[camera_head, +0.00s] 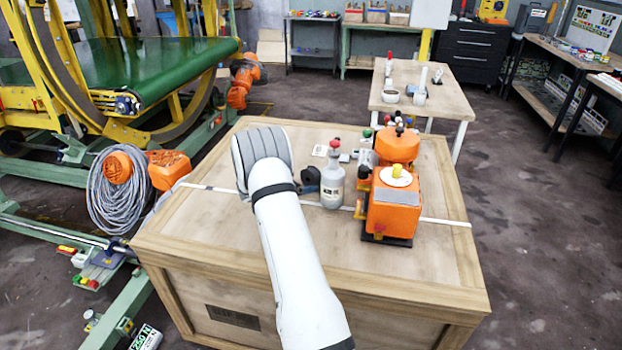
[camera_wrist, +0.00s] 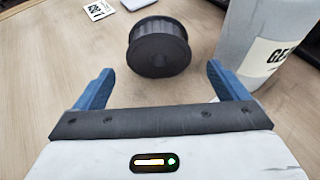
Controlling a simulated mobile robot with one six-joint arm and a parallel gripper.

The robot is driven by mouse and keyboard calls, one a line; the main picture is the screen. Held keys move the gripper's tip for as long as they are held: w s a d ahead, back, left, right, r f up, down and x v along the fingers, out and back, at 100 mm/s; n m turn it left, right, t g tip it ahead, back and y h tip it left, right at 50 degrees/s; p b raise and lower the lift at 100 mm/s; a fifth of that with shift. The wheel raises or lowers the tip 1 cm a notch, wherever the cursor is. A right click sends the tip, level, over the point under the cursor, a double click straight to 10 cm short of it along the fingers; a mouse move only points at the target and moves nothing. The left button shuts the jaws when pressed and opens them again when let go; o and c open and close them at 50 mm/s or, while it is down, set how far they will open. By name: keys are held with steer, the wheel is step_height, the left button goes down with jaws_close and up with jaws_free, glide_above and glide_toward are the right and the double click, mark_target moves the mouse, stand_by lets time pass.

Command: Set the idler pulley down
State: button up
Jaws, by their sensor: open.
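The idler pulley is a black flanged wheel (camera_wrist: 158,47), lying on its side on the wooden crate top (camera_head: 215,215). In the wrist view it sits just beyond and between my open fingers. My gripper (camera_wrist: 155,85) has two blue fingers set wide apart, with nothing between them. In the head view the pulley is a small dark shape (camera_head: 310,180) at the right of my white wrist, which hides the gripper fingers.
A grey bottle (camera_head: 332,187) with a red cap stands close to the pulley's right; it also shows in the wrist view (camera_wrist: 262,40). An orange machine (camera_head: 392,208) stands further right. A white card (camera_wrist: 98,10) lies behind the pulley. The crate's front is clear.

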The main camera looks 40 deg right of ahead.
mark_target(307, 179)
steer(key=x, duration=0.4)
steer(key=shift+d+r, duration=0.1)
steer(key=shift+d, duration=0.15)
steer(key=shift+w+r, duration=0.1)
steer(key=c, duration=1.6)
